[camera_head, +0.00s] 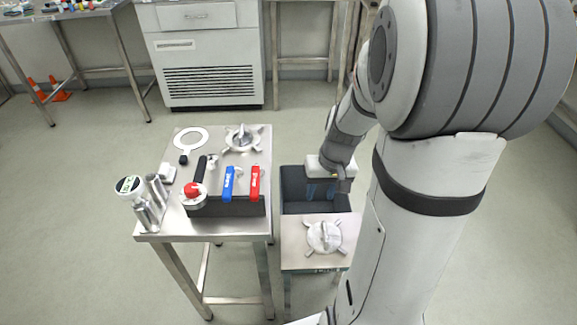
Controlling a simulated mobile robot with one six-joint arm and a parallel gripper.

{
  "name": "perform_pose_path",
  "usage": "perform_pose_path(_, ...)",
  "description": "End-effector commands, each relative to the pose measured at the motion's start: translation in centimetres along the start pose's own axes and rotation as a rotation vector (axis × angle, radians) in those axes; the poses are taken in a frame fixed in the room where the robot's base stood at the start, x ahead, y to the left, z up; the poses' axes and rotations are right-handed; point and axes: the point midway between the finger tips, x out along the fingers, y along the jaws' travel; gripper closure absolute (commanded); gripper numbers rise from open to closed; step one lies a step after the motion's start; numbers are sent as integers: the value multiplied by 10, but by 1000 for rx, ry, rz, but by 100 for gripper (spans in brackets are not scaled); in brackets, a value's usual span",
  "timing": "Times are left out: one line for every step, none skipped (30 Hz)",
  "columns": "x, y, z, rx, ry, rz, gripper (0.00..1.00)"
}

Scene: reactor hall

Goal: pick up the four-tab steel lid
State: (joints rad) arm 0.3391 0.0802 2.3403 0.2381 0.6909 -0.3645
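A round steel lid with tabs and a raised centre handle (324,237) lies on a low light-topped stand (292,250), at the lower middle; it appears to have four tabs. A similar tabbed steel lid (242,139) lies at the back right of the steel table (225,232); its tabs are too small to count surely. My gripper (320,190) points down over a dark open bin (293,193), behind the low stand and apart from both lids. Its fingers are small and partly hidden, so its opening is unclear. I see nothing clearly held in it.
A white cabinet (205,50) and benches stand behind.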

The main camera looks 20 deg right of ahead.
Motion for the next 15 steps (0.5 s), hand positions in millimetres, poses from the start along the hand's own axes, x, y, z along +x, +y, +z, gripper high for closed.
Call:
perform_pose_path(40,18,-4,30,-18,-11,62)
perform_pose_path(54,25,-7,44,-24,-18,62)
perform_pose_path(70,35,-10,58,-30,-25,62)
perform_pose_path(82,42,-12,71,-34,-30,62)
perform_pose_path(92,48,-13,80,-37,-34,62)
perform_pose_path(104,56,-14,92,-41,-38,62)
perform_pose_path(112,61,-15,99,-43,-42,62)
perform_pose_path(119,65,-16,106,-46,-45,62)
perform_pose_path(125,70,-17,114,-46,-47,62)
perform_pose_path(130,72,-17,118,-48,-48,62)
perform_pose_path(133,74,-17,120,-49,-49,62)
perform_pose_path(137,76,-17,123,-50,-51,62)
perform_pose_path(141,77,-17,125,-51,-52,62)
perform_pose_path(144,77,-17,126,-52,-53,62)
perform_pose_path(148,77,-17,127,-52,-53,62)
